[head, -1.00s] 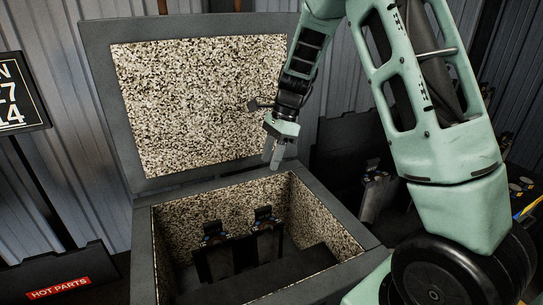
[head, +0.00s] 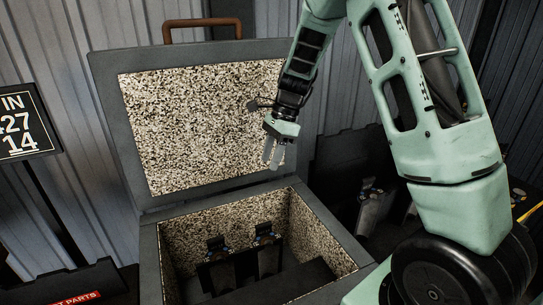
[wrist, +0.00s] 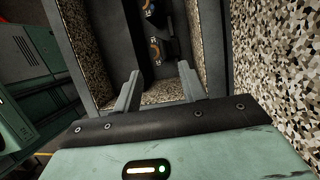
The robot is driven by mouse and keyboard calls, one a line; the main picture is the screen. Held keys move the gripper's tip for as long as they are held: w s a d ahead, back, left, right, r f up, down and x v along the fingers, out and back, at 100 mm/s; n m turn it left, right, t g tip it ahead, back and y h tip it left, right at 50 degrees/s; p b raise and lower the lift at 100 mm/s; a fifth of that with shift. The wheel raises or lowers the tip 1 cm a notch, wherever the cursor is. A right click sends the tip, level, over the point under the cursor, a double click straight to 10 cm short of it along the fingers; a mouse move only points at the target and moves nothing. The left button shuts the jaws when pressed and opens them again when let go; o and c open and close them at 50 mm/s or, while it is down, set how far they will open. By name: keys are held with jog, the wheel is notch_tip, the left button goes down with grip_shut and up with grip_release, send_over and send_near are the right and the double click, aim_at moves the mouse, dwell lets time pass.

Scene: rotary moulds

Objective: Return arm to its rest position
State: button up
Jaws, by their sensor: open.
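My gripper (head: 273,153) is open and empty in the head view. It hangs in the air in front of the raised lid of a dark box, above the box's back right part. In the wrist view its two fingers (wrist: 158,90) stand apart with nothing between them. My green arm reaches in from the upper right and is bent, with the gripper pointing down.
The open box (head: 330,222) has a speckled lining, and its lid (head: 105,120) stands up behind. Two dark parts with orange pieces (head: 215,256) sit inside. A sign (head: 18,122) and a red-labelled HOT PARTS bin (head: 70,280) are at left. Dark parts (head: 372,205) stand right of the box.

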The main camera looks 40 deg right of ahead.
jog(key=shift+r, duration=0.2)
dwell(0.4)
jog(key=s+a+n+g+h+b, duration=0.1)
jog(key=s+a+n+b, duration=0.1)
jog(key=s+a+n, duration=0.55)
jog(key=s+a+n+b, duration=0.1)
jog(key=s+a+n, duration=0.35)
jog(key=a, duration=0.55)
jog(key=s+a+f+n+h+b, duration=0.1)
jog(key=s+a+n, duration=0.2)
jog(key=s+n, duration=0.5)
jog(key=s+a+f+n+t+h+b, duration=0.1)
jog(key=s+a+n, duration=0.2)
jog(key=s+n, duration=0.5)
jog(key=shift+s+a, duration=0.2)
jog(key=shift+s, duration=0.15)
